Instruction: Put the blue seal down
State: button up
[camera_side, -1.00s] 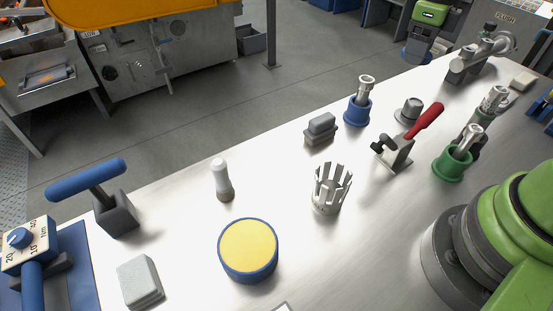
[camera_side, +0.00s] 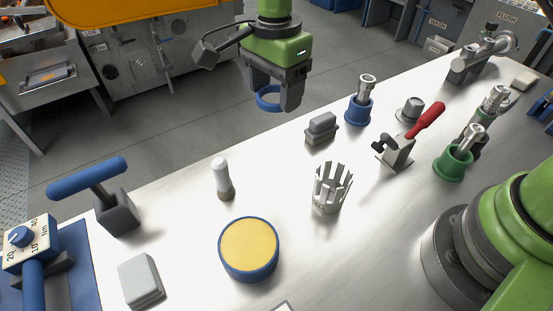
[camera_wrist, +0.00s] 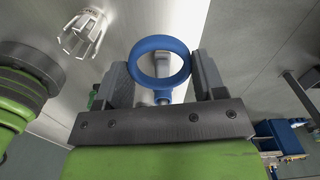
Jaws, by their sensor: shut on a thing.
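The blue seal is a ring (camera_side: 261,98) held by my gripper (camera_side: 276,104), high up near the table's far edge in the side view. In the wrist view the blue seal (camera_wrist: 160,55) sits between the two fingers of my gripper (camera_wrist: 160,80), with its round hole facing the camera. The gripper is shut on it. The seal is clear of the table surface and touches nothing else that I can see.
The metal table (camera_side: 200,245) holds a crown-shaped part (camera_side: 328,190), a yellow-topped blue round pad (camera_side: 248,250), a white-topped peg (camera_side: 222,178), a grey block (camera_side: 320,128), a blue holder (camera_side: 358,110) and a red-handled clamp (camera_side: 397,150). Bare metal lies between them.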

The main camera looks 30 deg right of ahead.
aim_at(276, 161)
notch_tip(276, 161, down, 15)
jog(key=shift+d+r, duration=0.15)
dwell(0.4)
jog(key=shift+f, duration=0.2)
jog(key=o, duration=1.3)
jog(key=shift+r, duration=0.15)
